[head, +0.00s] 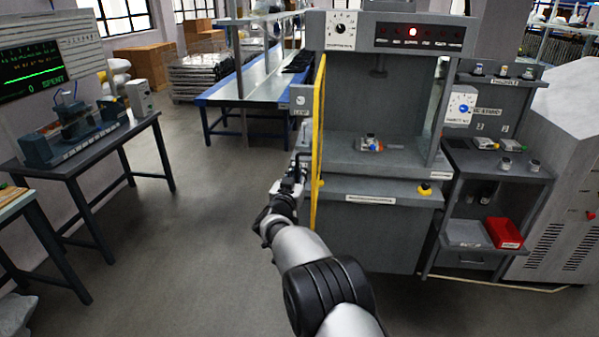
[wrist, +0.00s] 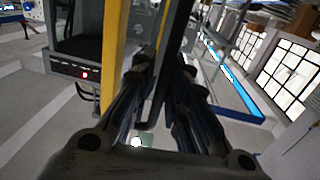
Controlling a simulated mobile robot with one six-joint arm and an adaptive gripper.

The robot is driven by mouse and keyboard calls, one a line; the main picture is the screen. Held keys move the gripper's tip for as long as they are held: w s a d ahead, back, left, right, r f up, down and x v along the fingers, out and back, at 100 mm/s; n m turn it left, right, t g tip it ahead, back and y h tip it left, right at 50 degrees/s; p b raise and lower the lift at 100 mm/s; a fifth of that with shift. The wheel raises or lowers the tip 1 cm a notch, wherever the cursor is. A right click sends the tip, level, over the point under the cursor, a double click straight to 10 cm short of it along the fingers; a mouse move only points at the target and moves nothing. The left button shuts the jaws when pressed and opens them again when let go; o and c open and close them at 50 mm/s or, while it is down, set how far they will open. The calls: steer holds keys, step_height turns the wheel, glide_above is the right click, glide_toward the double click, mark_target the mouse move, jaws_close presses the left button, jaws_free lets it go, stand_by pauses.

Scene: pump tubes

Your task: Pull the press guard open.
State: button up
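The press (head: 378,107) stands right of centre in the head view. Its yellow-edged guard (head: 318,135) shows nearly edge-on at the press's left front, swung out from the front, and the press opening is uncovered. My gripper (head: 291,180) is at the guard's left side, by its dark handle (head: 302,160). In the wrist view, the handle (wrist: 169,60) runs between the two fingers of my gripper (wrist: 165,72), which appear closed around it. The yellow guard edge (wrist: 112,50) is just left of them. The exact finger contact is dark and hard to see.
A small part (head: 370,143) lies on the press bed. A side shelf unit (head: 500,160) with a red bin (head: 503,232) stands right of the press. A dark table (head: 85,160) is at the left. The floor (head: 200,220) between the table and the press is clear.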

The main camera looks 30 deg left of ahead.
steer(key=shift+o, duration=1.2)
steer(key=shift+w+d+r, duration=0.15)
steer(key=shift+w+r, duration=0.05)
steer(key=shift+r, duration=0.1)
steer(key=shift+s, duration=0.15)
steer(key=v, duration=1.1)
steer(key=shift+s, duration=0.4)
